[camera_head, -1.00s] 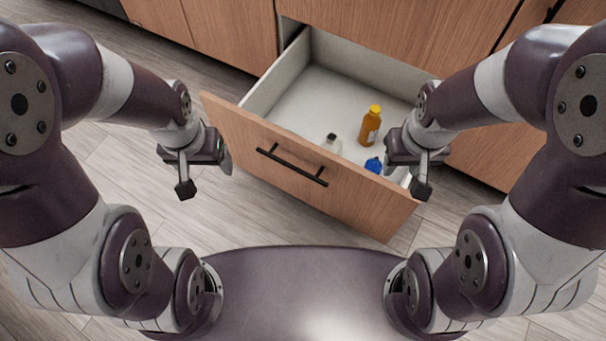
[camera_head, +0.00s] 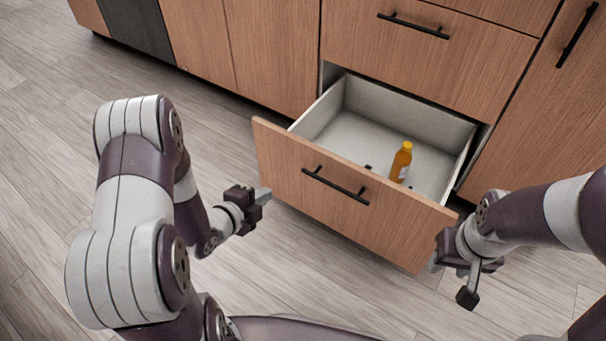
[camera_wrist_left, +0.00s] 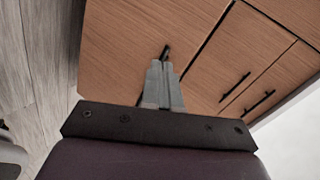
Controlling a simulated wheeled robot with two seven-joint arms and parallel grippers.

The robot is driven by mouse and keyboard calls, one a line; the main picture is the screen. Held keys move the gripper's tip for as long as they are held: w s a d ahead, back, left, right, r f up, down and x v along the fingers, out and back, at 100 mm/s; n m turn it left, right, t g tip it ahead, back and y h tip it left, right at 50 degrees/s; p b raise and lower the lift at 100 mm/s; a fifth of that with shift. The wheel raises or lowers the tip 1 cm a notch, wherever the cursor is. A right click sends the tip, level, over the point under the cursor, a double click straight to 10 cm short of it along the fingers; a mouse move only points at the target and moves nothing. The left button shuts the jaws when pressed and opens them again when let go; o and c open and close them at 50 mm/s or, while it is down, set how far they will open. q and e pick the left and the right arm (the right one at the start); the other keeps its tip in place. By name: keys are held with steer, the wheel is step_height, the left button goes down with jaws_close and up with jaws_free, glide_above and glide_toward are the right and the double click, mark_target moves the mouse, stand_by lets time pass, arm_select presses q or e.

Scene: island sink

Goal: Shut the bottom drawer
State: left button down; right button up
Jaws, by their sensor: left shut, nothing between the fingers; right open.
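The bottom drawer (camera_head: 290,172) stands pulled out of the cabinet, its wooden front facing me with a black bar handle (camera_head: 335,186). Inside is an orange bottle with a yellow cap (camera_head: 401,162), and small dark tops of other items show behind the front panel. My left gripper (camera_head: 266,196) is shut and empty, in front of the drawer's left part and apart from the handle. In the left wrist view its closed fingers (camera_wrist_left: 163,85) point toward a wooden front and a black handle end. My right gripper (camera_head: 435,264) is open, by the front's lower right corner; contact is unclear.
A closed drawer with a black handle (camera_head: 413,25) is above the open one. Cabinet doors (camera_head: 270,50) flank it on the left, and another door with a handle (camera_head: 577,35) is on the right. The wood-plank floor (camera_head: 50,130) is clear at left.

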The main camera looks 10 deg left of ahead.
arm_select(q)
step_height(320, 180, up, 3)
steer(key=w+m+t, duration=0.1)
steer(key=m+t, duration=0.1)
steer(key=m+b, duration=0.1)
steer(key=b, duration=0.4)
glide_toward(307, 149)
step_height(307, 149, down, 2)
steer(key=w, duration=0.2)
steer(key=w+b, duration=0.1)
steer(key=w+d+b, duration=0.1)
steer(key=w, duration=0.1)
steer(key=shift+w+d+f+h, duration=0.1)
steer(key=shift+f+h, duration=0.05)
steer(key=shift+h, duration=0.25)
steer(key=shift+w+d, duration=0.15)
steer(key=shift+w, duration=0.25)
arm_select(e)
step_height(307, 149, down, 7)
steer(key=shift+w, duration=0.2)
arm_select(q)
steer(key=shift+w, duration=0.1)
arm_select(e)
steer(key=shift+f, duration=0.1)
